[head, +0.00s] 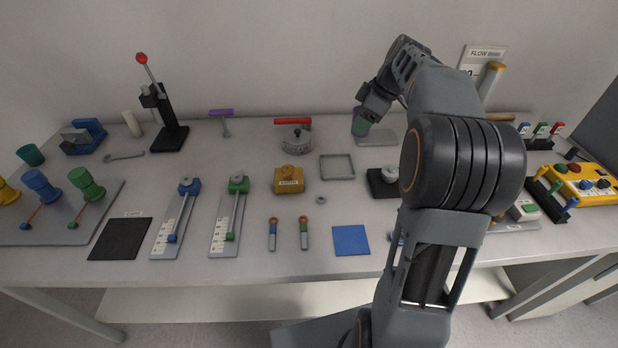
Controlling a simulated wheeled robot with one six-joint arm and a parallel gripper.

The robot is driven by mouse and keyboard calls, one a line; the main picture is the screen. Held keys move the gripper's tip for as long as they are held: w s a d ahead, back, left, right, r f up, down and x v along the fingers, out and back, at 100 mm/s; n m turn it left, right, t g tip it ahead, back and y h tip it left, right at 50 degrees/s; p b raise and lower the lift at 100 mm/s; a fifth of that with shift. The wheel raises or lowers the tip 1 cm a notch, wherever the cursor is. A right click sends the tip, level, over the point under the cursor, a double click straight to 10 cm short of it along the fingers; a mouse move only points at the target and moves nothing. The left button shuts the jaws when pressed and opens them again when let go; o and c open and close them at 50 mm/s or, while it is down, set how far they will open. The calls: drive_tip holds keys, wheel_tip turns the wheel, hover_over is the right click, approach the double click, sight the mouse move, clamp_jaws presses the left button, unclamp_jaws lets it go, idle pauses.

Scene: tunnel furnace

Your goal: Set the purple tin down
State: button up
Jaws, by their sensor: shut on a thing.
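The purple tin (358,115) is at the back of the bench, right of centre in the head view, with a green patch on its lower front. My gripper (366,108) is shut on it from the upper right. My wrist and fingers partly cover the tin. A flat grey plate (376,138) lies just below and to the right of the tin in the picture. I cannot tell whether the tin's base touches the bench (260,160) or is slightly above it.
Left of the tin are a silver round vessel with a red handle (295,137) and a purple-topped tool (222,118). A grey square frame (337,167) and a black-based device (383,182) are in front. My arm hides part of the bench on the right.

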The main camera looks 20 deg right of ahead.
drive_tip(key=shift+b+x, duration=0.4)
drive_tip(key=shift+x, duration=0.45)
drive_tip(key=w+a+f, duration=0.2)
drive_tip(key=a+f, duration=0.1)
drive_tip(key=w+a+f, duration=0.2)
drive_tip(key=a+f, duration=0.1)
drive_tip(key=a, duration=0.1)
drive_tip(key=w+a+f, duration=0.2)
drive_tip(key=a, duration=0.2)
drive_tip(key=shift+w+f, duration=0.1)
drive_tip(key=shift+f, duration=0.3)
drive_tip(key=shift+a+f, duration=0.1)
drive_tip(key=shift+f, duration=0.15)
drive_tip(key=x, duration=0.3)
drive_tip(key=shift+d+f, duration=0.1)
drive_tip(key=shift+d, duration=0.1)
drive_tip(key=shift+f, duration=0.4)
drive_tip(key=shift+f, duration=0.1)
drive_tip(key=o, duration=1.1)
drive_tip(key=shift+c, duration=0.2)
